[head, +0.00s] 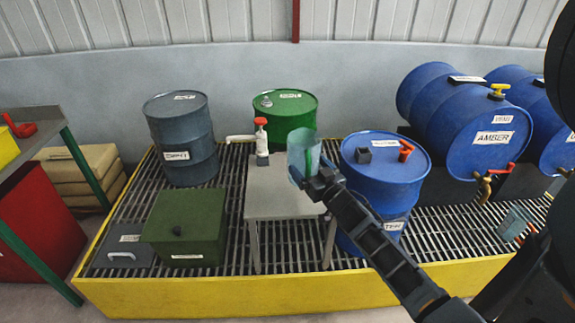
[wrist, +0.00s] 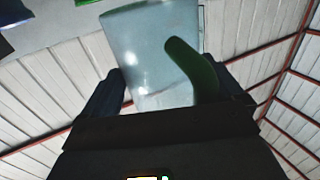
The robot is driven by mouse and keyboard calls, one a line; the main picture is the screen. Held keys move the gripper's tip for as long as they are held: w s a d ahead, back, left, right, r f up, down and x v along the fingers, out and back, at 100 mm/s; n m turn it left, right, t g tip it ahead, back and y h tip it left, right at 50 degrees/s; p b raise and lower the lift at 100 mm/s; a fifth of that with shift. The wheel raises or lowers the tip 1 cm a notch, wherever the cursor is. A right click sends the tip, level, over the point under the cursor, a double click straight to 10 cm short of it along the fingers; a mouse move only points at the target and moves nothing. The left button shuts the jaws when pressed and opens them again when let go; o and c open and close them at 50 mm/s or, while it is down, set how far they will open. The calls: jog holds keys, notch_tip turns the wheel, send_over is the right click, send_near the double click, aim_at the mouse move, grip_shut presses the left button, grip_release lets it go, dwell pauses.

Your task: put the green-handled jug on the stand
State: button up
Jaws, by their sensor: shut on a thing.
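The jug (head: 302,150) is clear and bluish with a green handle. My gripper (head: 316,182) is shut on it and holds it roughly upright over the right part of the grey stand (head: 272,197). In the head view I cannot tell whether the jug's base touches the stand top, as my gripper covers that spot. In the wrist view the jug (wrist: 150,50) and its green handle (wrist: 192,66) show between the fingers of my gripper (wrist: 170,95). The stand is a small table with thin legs on the grating.
A white tap with a red top (head: 261,137) is at the stand's back edge. A blue drum (head: 382,195) stands close on the right, a green drum (head: 296,108) behind, a dark grey drum (head: 185,140) and a green box (head: 187,228) to the left. Another jug (head: 514,222) is at far right.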

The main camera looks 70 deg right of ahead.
jog(key=shift+s+r, duration=0.25)
jog(key=shift+s, duration=0.05)
jog(key=w+a+f+n+t+y, duration=0.1)
jog(key=w+a+f+n+y, duration=0.2)
jog(key=a, duration=1.1)
jog(key=w+a+f+n+t+y, duration=0.2)
jog(key=w+a, duration=0.7)
jog(key=a, duration=0.6)
jog(key=w+a+f+n+t+y, duration=0.2)
jog(key=w+a+f+n+y, duration=0.2)
jog(key=a, duration=1)
jog(key=w+f+y, duration=0.2)
jog(key=y, duration=0.1)
jog(key=shift+w+a+y, duration=0.2)
jog(key=shift+a+y, duration=0.2)
jog(key=shift+a, duration=0.1)
jog(key=shift+r, duration=0.1)
